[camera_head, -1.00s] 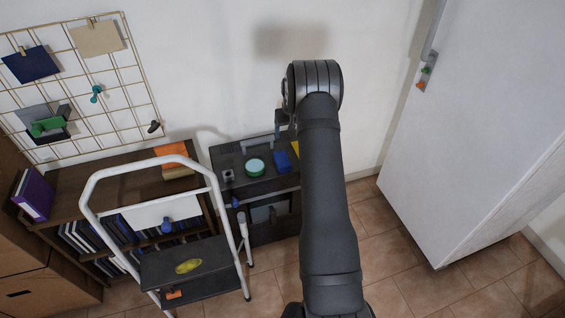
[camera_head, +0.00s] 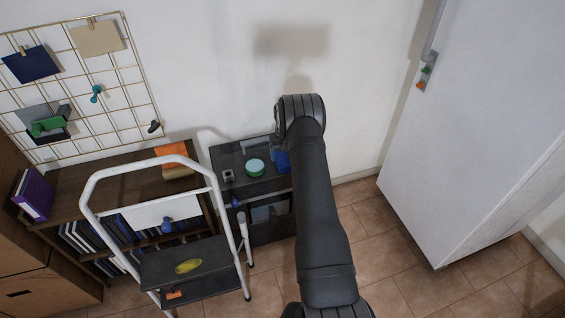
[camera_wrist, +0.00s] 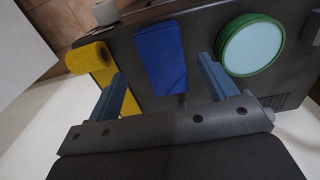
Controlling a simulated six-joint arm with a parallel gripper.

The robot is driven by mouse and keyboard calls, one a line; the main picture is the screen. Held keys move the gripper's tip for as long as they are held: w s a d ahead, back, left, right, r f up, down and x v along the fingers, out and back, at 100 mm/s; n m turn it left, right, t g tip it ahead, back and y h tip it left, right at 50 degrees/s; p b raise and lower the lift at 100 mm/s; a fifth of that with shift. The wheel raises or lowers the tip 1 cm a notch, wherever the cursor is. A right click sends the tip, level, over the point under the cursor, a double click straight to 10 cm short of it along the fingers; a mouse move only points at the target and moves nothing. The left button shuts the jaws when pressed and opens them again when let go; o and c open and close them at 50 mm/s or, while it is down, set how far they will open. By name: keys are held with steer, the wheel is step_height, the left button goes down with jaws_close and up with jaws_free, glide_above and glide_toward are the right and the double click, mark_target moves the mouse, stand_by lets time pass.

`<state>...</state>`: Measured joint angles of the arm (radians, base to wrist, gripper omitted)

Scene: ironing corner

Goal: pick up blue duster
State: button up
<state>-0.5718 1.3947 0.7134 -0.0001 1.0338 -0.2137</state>
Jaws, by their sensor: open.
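The blue duster (camera_wrist: 160,55) lies as a folded cloth on the dark cabinet top (camera_wrist: 205,25). In the wrist view it is at the upper middle, between the two fingers of my gripper (camera_wrist: 161,72). The gripper is open, with one finger to each side of the duster, and holds nothing. I cannot tell how far above the cloth the fingertips are. In the head view part of the duster (camera_head: 282,162) shows beside my arm, which hides the rest of it.
A green-rimmed round tin (camera_wrist: 250,44) stands close to the right finger. A yellow cloth roll (camera_wrist: 90,60) lies by the left finger. A white cylinder (camera_wrist: 105,12) is at the top. A white-framed step stool (camera_head: 90,190) stands left of the cabinet, and a white fridge (camera_head: 470,130) at right.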

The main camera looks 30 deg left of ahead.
steer(key=shift+s+f, duration=0.1)
steer(key=shift+f, duration=2.6)
steer(key=c, duration=1.1)
steer(key=shift+o, duration=0.2)
steer(key=shift+r, duration=0.1)
steer(key=shift+r, duration=0.5)
step_height(320, 180, up, 3)
steer(key=shift+f, duration=0.1)
steer(key=d+r, duration=0.7)
steer(key=d, duration=0.4)
steer(key=shift+d, duration=0.3)
